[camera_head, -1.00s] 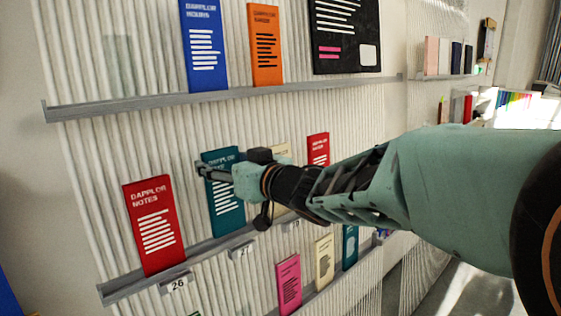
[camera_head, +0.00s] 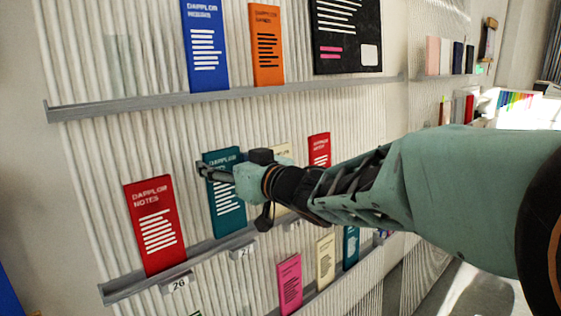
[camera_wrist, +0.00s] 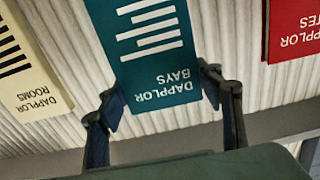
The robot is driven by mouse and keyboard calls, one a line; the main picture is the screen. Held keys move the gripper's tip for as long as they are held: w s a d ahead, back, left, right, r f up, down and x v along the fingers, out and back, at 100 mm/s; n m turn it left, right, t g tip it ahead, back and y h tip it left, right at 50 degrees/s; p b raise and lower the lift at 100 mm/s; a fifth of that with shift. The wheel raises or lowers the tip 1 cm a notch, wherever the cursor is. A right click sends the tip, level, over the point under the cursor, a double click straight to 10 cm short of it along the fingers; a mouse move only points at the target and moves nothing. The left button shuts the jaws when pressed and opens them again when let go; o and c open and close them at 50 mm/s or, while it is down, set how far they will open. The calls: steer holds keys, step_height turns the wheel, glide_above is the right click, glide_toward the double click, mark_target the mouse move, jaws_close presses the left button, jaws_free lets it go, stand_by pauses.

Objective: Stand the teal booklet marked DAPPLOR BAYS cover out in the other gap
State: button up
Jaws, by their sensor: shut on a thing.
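The teal DAPPLOR BAYS booklet (camera_head: 227,207) stands cover out at the middle ledge, above the tag 27, right of a red DAPPLOR NOTES booklet (camera_head: 155,225). In the wrist view the teal booklet (camera_wrist: 150,40) appears upside down, its title clear. My gripper (camera_wrist: 163,92) is shut on its top part, one finger at each side edge. In the head view my gripper (camera_head: 217,173) reaches in from the right and covers part of the title. Whether the booklet's bottom edge touches the ledge cannot be told.
The middle ledge (camera_head: 124,284) also bears a cream booklet (camera_wrist: 30,75) and another red booklet (camera_head: 319,150). The upper ledge (camera_head: 150,101) bears blue (camera_head: 205,45) and orange (camera_head: 267,45) booklets. Left of the blue one is bare ribbed wall with a faint greyish rectangle (camera_head: 119,65).

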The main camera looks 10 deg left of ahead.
steer(key=shift+f+b, duration=0.35)
steer(key=shift+f, duration=0.15)
steer(key=shift+s+d+f+b, duration=0.1)
steer(key=shift+f+b, duration=0.3)
steer(key=shift+f, duration=0.15)
steer(key=o, duration=1.7)
